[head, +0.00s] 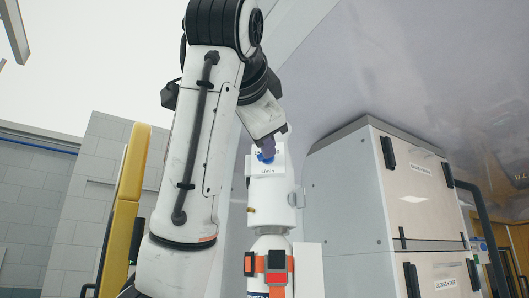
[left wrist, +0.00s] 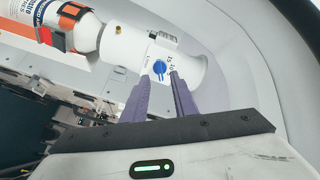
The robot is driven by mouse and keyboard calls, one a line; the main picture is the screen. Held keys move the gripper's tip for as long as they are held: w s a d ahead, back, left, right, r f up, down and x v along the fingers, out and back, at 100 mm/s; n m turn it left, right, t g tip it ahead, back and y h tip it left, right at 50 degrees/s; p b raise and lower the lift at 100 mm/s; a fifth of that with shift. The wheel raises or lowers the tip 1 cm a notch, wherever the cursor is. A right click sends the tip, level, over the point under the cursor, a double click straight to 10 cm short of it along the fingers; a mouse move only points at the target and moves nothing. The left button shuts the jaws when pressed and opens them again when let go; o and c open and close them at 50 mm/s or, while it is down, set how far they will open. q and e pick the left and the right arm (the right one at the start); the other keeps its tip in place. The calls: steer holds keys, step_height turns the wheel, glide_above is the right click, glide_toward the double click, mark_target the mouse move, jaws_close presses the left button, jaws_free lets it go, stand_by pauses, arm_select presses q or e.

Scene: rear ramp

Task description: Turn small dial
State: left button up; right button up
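A small blue dial (left wrist: 159,67) sits on the white head of an oxygen cylinder (left wrist: 87,32), with printed markings around it. The dial also shows in the head view (head: 266,158), partly covered by my left gripper (head: 267,146). In the left wrist view, my left gripper (left wrist: 159,74) has its two purple fingers apart, with the dial appearing between their tips and a gap on both sides. I cannot tell how far the tips are from the dial's face. My right gripper is not in view.
An orange strap with a red buckle (head: 277,264) goes around the cylinder. A white cabinet (head: 340,200) with black handles stands to the right. A yellow padded panel (head: 127,200) stands left of my arm. A curved pale wall lies behind the cylinder.

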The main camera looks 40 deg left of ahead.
arm_select(q)
steer(key=b+v, duration=0.2)
steer(key=v, duration=0.3)
steer(key=shift+s+d+b, duration=0.1)
steer(key=shift+s+b, duration=0.05)
steer(key=shift+b, duration=0.25)
